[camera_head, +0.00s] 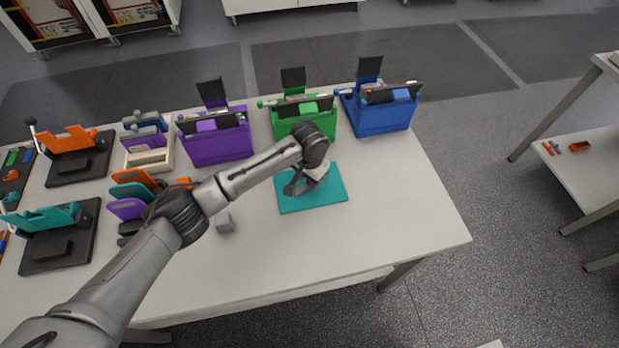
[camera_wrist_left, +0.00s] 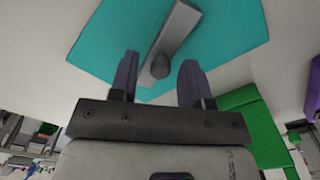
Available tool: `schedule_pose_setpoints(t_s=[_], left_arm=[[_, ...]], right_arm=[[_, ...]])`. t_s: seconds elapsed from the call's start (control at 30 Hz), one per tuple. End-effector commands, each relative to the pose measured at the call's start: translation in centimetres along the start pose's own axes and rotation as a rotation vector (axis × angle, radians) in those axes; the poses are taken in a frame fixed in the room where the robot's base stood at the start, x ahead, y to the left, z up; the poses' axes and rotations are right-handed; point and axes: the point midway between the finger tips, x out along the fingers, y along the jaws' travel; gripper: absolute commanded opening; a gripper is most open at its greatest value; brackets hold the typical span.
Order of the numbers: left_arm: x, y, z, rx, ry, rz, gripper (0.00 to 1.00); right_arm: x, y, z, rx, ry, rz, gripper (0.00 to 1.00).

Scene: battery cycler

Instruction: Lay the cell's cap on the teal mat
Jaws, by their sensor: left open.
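The teal mat (camera_head: 325,193) lies flat on the white table, and it also fills the top of the left wrist view (camera_wrist_left: 232,32). My left gripper (camera_head: 292,189) is over the mat, pointing down, with its fingers apart. In the left wrist view a grey bar with a dark round knob, which looks like the cap (camera_wrist_left: 176,32), lies over the mat. Its knob shows between the open fingertips, and I see no finger touching it. In the head view my gripper hides most of the cap. My right gripper is not in view.
Purple (camera_head: 222,148), green (camera_head: 322,124) and blue (camera_head: 385,114) holders stand along the back edge. A small grey block (camera_head: 224,222) lies left of the mat. Black stands with orange (camera_head: 70,141) and teal (camera_head: 42,219) parts are at the left. The table's right front is clear.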

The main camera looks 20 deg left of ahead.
Motion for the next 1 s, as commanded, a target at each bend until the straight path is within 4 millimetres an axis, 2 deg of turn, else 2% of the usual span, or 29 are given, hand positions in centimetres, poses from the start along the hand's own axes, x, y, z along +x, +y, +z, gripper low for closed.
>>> schedule_pose_setpoints(t_s=[0.4,0.6,0.8,1.0], left_arm=[[-7.5,0.0,-0.1,0.000,0.003,0.000,0.44],[-10.2,0.0,-0.1,0.001,0.002,0.001,0.44],[-11.5,0.0,-0.1,0.000,0.000,0.001,0.44],[-11.8,0.0,0.0,0.000,-0.001,0.001,0.44]], right_arm=[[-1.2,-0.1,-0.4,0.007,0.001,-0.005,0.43],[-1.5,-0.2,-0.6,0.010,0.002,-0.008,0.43],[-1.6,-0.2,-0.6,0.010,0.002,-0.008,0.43],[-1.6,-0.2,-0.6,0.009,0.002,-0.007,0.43]])
